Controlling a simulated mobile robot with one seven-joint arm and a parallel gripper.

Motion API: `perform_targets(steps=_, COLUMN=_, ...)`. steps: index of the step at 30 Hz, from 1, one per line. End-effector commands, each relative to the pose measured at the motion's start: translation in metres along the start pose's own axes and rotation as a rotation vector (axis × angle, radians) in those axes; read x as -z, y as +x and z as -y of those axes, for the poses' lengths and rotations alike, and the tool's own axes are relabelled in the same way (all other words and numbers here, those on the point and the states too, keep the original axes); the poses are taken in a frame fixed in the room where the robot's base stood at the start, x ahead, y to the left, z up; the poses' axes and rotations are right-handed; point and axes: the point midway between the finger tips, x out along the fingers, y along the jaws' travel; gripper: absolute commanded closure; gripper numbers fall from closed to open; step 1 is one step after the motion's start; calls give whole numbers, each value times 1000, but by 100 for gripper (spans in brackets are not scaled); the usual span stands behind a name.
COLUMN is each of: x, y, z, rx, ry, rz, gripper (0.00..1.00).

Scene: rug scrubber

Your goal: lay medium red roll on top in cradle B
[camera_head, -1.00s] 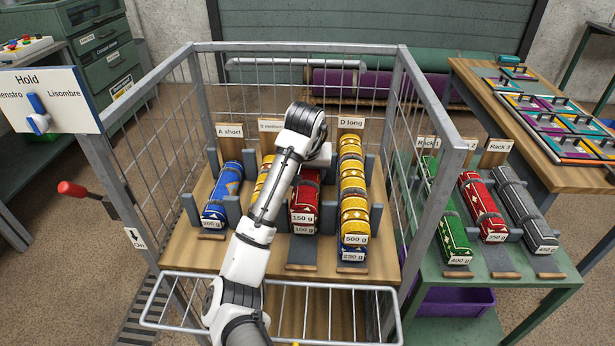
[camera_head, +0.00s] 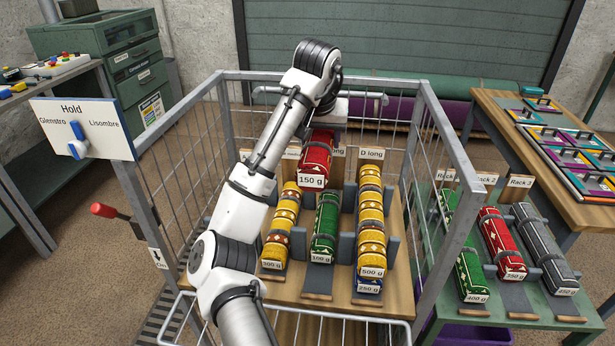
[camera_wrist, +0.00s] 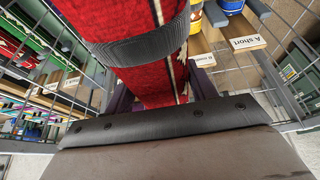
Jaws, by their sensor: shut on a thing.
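My gripper (camera_wrist: 158,98) is shut on the red roll marked 150 g (camera_head: 317,155); the roll also fills the top of the wrist view (camera_wrist: 130,30). It hangs above the cradle with the green 100 g roll (camera_head: 325,228), apart from that roll. Left of it, a yellow patterned roll (camera_head: 285,215) with a partly readable label lies in the neighbouring cradle, whose name sign is mostly covered by the held roll and arm. My fingers are hidden in the head view.
The A short sign (camera_wrist: 247,42) shows in the wrist view; my arm hides cradle A in the head view. Wire mesh walls surround the cradles. Racks with green, red (camera_head: 502,243) and grey rolls stand right.

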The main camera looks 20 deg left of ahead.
Motion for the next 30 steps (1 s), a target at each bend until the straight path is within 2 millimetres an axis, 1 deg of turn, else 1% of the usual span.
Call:
perform_targets(steps=1, x=4, y=-9, z=16, rx=-5, ry=-7, rz=1, gripper=70)
perform_targets(steps=3, x=5, y=-10, z=37, rx=-5, ry=-8, rz=0, gripper=70)
perform_targets(steps=6, x=4, y=-9, z=63, rx=-4, ry=-5, rz=1, gripper=70)
perform_targets(steps=9, x=1, y=-7, z=82, rx=-1, ry=-5, rz=3, gripper=70)
perform_targets(steps=10, x=0, y=-5, z=86, rx=-1, ry=-5, rz=4, gripper=70)
perform_targets(steps=12, x=-4, y=2, z=91, rx=-1, ry=-3, rz=5, gripper=70)
perform_targets(steps=14, x=-9, y=13, z=92, rx=-2, ry=-3, rz=6, gripper=70)
perform_targets(steps=19, x=-27, y=56, z=90, rx=-4, ry=-3, rz=7, gripper=70)
perform_targets(steps=21, x=-33, y=67, z=93, rx=2, ry=-3, rz=8, gripper=70)
perform_targets(steps=27, x=-52, y=113, z=93, rx=2, ry=-4, rz=7, gripper=70)
perform_targets(steps=30, x=-59, y=130, z=93, rx=2, ry=-3, rz=5, gripper=70)
